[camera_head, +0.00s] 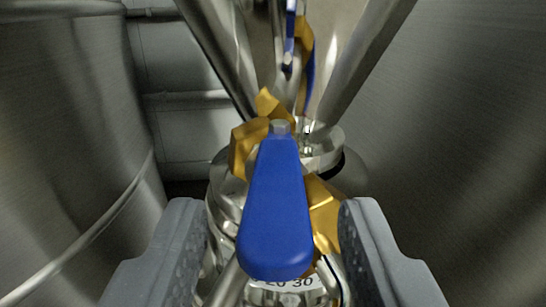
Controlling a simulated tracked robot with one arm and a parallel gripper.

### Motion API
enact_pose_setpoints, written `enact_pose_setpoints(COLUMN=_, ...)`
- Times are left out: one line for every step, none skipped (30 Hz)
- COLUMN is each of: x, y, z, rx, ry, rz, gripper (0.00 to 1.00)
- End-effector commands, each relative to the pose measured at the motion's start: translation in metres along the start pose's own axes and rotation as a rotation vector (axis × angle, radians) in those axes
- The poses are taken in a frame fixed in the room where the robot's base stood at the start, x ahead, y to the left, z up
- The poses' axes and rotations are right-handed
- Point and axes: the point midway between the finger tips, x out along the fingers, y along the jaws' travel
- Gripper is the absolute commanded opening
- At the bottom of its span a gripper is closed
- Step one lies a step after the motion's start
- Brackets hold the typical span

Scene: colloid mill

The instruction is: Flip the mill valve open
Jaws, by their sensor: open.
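The mill valve has a blue lever handle (275,210) and a brass body (323,212). The handle points down toward the camera from a grey bolt (280,127) at its far end. My gripper (277,245) is open, with one grey finger on each side of the handle. The handle lies between the fingers in the picture, with visible gaps on both sides. I cannot tell whether the fingers are level with it in depth. Part of the brass body is hidden behind the handle.
A large steel vessel (65,130) stands on the left and another steel surface (460,150) on the right. A steel funnel (365,50) rises behind the valve, with a second blue handle (290,35) in front of it. A label with numbers (290,283) shows below the handle.

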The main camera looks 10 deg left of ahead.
Motion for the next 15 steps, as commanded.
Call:
enact_pose_setpoints(x=0.006, y=-0.001, z=0.001, rx=-0.002, ry=0.000, rz=-0.003, gripper=0.41)
enact_pose_setpoints(x=0.008, y=-0.001, z=0.001, rx=-0.002, ry=0.000, rz=-0.002, gripper=0.41)
enact_pose_setpoints(x=0.011, y=-0.001, z=0.001, rx=-0.001, ry=-0.001, rz=-0.002, gripper=0.41)
enact_pose_setpoints(x=0.013, y=0.000, z=0.001, rx=-0.001, ry=-0.001, rz=-0.001, gripper=0.41)
enact_pose_setpoints(x=0.015, y=0.000, z=0.001, rx=-0.001, ry=-0.001, rz=-0.001, gripper=0.41)
enact_pose_setpoints(x=0.016, y=0.000, z=0.001, rx=-0.001, ry=-0.001, rz=0.000, gripper=0.41)
enact_pose_setpoints(x=0.017, y=0.000, z=0.001, rx=-0.001, ry=-0.001, rz=0.000, gripper=0.41)
enact_pose_setpoints(x=0.018, y=0.000, z=0.000, rx=-0.001, ry=-0.001, rz=0.000, gripper=0.41)
enact_pose_setpoints(x=0.018, y=0.001, z=0.000, rx=-0.001, ry=-0.001, rz=0.001, gripper=0.41)
enact_pose_setpoints(x=0.019, y=0.001, z=0.000, rx=-0.001, ry=-0.001, rz=0.001, gripper=0.41)
enact_pose_setpoints(x=0.019, y=0.001, z=0.000, rx=-0.001, ry=-0.001, rz=0.001, gripper=0.41)
enact_pose_setpoints(x=0.019, y=0.001, z=0.000, rx=-0.001, ry=-0.001, rz=0.001, gripper=0.41)
enact_pose_setpoints(x=0.019, y=0.001, z=0.000, rx=-0.001, ry=-0.001, rz=0.001, gripper=0.41)
enact_pose_setpoints(x=0.019, y=0.001, z=0.000, rx=-0.001, ry=-0.001, rz=0.001, gripper=0.41)
enact_pose_setpoints(x=0.019, y=0.001, z=0.000, rx=-0.001, ry=-0.001, rz=0.001, gripper=0.41)
